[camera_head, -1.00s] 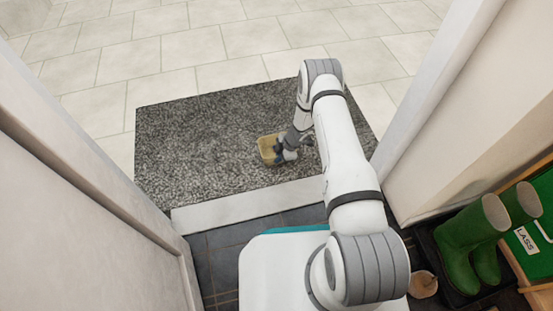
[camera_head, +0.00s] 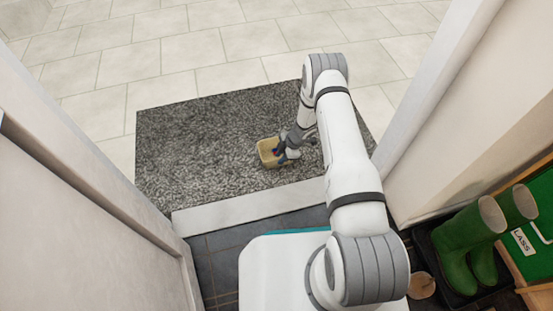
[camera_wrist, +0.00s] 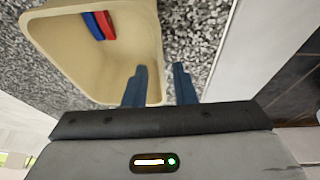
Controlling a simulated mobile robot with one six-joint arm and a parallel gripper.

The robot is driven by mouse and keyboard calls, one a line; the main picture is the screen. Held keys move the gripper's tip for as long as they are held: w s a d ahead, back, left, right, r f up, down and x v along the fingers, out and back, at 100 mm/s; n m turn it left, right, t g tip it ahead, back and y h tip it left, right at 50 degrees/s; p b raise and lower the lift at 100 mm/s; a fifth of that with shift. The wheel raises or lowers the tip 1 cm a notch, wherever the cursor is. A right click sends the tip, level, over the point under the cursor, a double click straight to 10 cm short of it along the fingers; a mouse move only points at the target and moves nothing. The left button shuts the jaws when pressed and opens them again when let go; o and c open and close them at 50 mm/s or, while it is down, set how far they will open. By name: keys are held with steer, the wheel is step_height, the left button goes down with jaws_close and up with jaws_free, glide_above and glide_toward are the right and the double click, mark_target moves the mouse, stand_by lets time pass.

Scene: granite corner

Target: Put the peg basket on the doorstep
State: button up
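The peg basket (camera_head: 263,147) is a small cream tub on the speckled grey mat (camera_head: 190,140) beyond the door sill, and appears to rest there. In the wrist view the basket (camera_wrist: 60,45) fills the upper left, with a red and a blue peg (camera_wrist: 101,25) inside. My gripper (camera_head: 284,152) is at the basket's right side. In the wrist view my gripper's (camera_wrist: 160,86) two blue fingers stand apart, one inside and one outside the basket wall, with gaps to it. The basket's underside is hidden.
A pale sill strip (camera_head: 245,208) lies on the near side of the mat. Door frames stand close on both sides. Green boots (camera_head: 466,240) in a dark tray and a terracotta pot (camera_head: 422,285) are at the lower right. Pale paving (camera_head: 230,45) beyond the mat is clear.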

steer(key=w+d+r+m+t+h+p, duration=0.1)
steer(key=w+d+r+m+t, duration=0.15)
steer(key=r, duration=0.65)
steer(key=w+d+r+m+t+h+p, duration=0.1)
steer(key=w+d+r, duration=0.2)
steer(key=r, duration=0.5)
steer(key=w+d+r+m+t+h+p, duration=0.1)
steer(key=w+d+r+t, duration=0.15)
steer(key=r, duration=0.65)
steer(key=s+d+r+m+h, duration=0.1)
steer(key=d+r+m+h, duration=0.1)
steer(key=r, duration=0.5)
steer(key=s+d+r+m+h, duration=0.1)
steer(key=d+r+m, duration=0.2)
steer(key=r, duration=0.4)
steer(key=s+d+r+m+g+h, duration=0.2)
steer(key=s+r+m, duration=0.4)
steer(key=s+r, duration=0.6)
steer(key=s+a+r+m+g+y, duration=0.1)
steer(key=s+a+r+m, duration=0.1)
steer(key=s, duration=0.9)
steer(key=s+a+r+m+g+y, duration=0.1)
steer(key=s+a+r+m+y, duration=0.1)
steer(key=s, duration=0.9)
steer(key=a+m, duration=0.1)
steer(key=a, duration=0.1)
steer(key=shift+s+a+g, duration=0.2)
steer(key=shift+a+g, duration=0.1)
steer(key=shift+g, duration=0.1)
